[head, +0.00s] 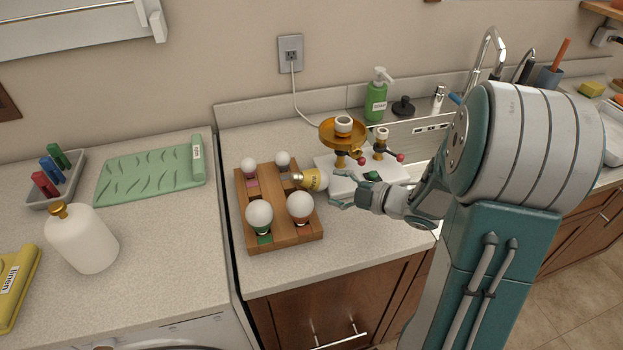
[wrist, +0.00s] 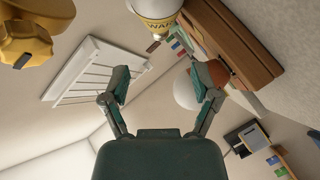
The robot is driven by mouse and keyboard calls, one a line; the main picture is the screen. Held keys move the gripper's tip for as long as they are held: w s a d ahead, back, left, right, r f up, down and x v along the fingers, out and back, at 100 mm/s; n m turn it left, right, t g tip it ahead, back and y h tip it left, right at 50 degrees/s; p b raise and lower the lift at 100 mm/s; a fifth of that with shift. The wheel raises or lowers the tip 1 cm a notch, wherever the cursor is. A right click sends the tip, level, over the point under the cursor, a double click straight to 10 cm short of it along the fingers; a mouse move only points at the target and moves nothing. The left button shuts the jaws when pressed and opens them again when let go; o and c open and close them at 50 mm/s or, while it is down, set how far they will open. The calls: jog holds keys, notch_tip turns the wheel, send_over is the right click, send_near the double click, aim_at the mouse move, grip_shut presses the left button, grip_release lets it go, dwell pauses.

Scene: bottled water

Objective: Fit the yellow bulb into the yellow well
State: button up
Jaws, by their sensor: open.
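The yellow bulb (head: 315,179) has a white and yellow body with a dark-lettered label and a brass-coloured end. It lies on its side, its brass end at the right edge of the wooden rack. In the wrist view the bulb (wrist: 158,18) is at the top, beyond the fingertips. My gripper (head: 344,191) is just right of the bulb in the head view. Its fingers (wrist: 163,85) are apart with nothing gripped between them. A gold dish-shaped stand (head: 343,140) with a white socket stands behind. I cannot tell for certain which part is the yellow well.
The wooden rack (head: 284,240) holds several white bulbs with coloured bases. A white base (head: 338,176) carries the gold stand and a smaller socket (head: 380,137) beside red-knobbed levers. A green soap bottle (head: 376,100) stands behind. Counter in front of the white base is clear.

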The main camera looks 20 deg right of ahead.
aim_at(304, 180)
jog(key=x, duration=0.9)
jog(key=shift+w+a, duration=0.1)
jog(key=shift+a, duration=0.1)
grip_shut()
